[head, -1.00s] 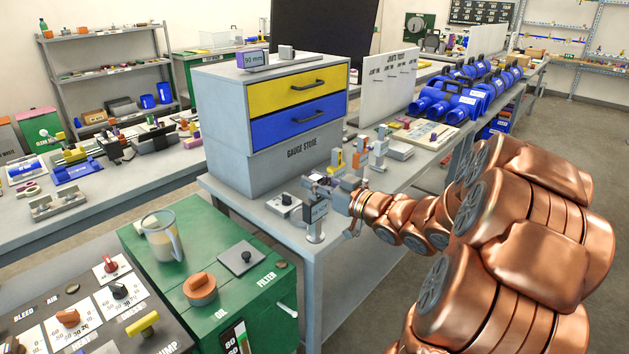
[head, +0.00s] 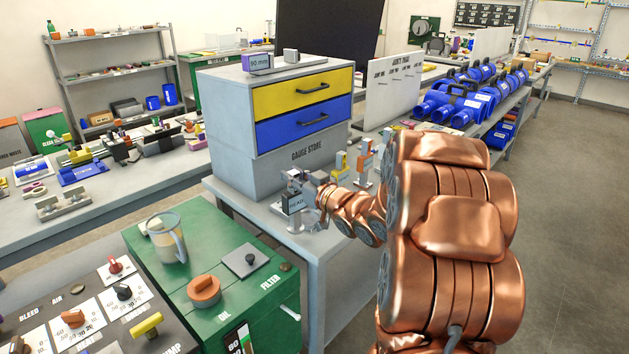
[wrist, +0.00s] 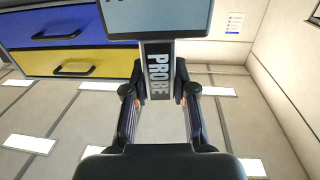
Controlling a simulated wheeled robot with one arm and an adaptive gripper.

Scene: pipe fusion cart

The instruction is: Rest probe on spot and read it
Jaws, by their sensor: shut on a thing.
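My gripper (head: 306,192) is at the front left corner of the grey bench, shut on the probe (head: 295,204). The probe shows as a small dark panel on a short stem with a pale round foot. It stands roughly upright over the bench top, but I cannot tell if the foot touches. In the wrist view the probe (wrist: 158,72) is between the two fingers, with PROBE lettered on its stem and a pale screen (wrist: 160,14) cut off at the top. No reading is legible. The spot is not distinguishable.
The gauge store cabinet (head: 309,154) stands just behind. Yellow (head: 341,164) and orange (head: 364,160) stands are to the right on the bench (head: 262,221). A green filter unit (head: 213,318) with a jug (head: 167,240) is at front left. Floor is free at right.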

